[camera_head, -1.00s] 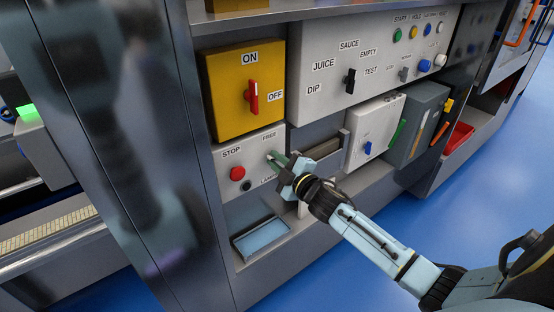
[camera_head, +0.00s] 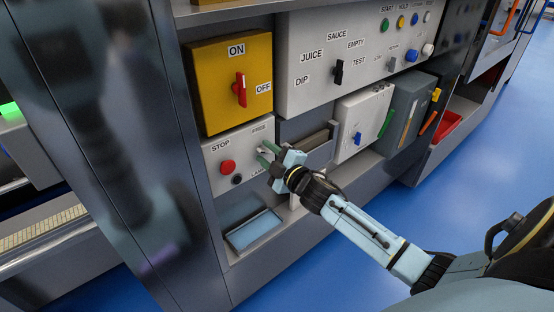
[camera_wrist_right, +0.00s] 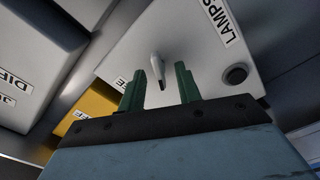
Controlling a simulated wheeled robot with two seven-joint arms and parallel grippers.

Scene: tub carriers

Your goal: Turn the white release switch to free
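The white release switch is a small white lever (camera_wrist_right: 157,70) on the white panel (camera_head: 213,168) with the STOP, FREE and LAMPS labels. In the right wrist view it stands out from the panel between the lines of my two green fingers, with gaps to both sides. In the head view my right gripper (camera_head: 263,154) is at the panel below the FREE label and largely covers the switch. Its fingers are open, with nothing gripped. Whether the fingertips reach past the lever's end is hard to tell. My left gripper is not in view.
On the same panel are a red button (camera_head: 228,167) and a black button (camera_head: 237,180). A yellow box (camera_head: 215,92) with a red ON/OFF handle (camera_head: 240,89) sits just above. A dial panel (camera_head: 310,100) is at upper right. A blue-bottomed tray (camera_head: 253,230) lies below.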

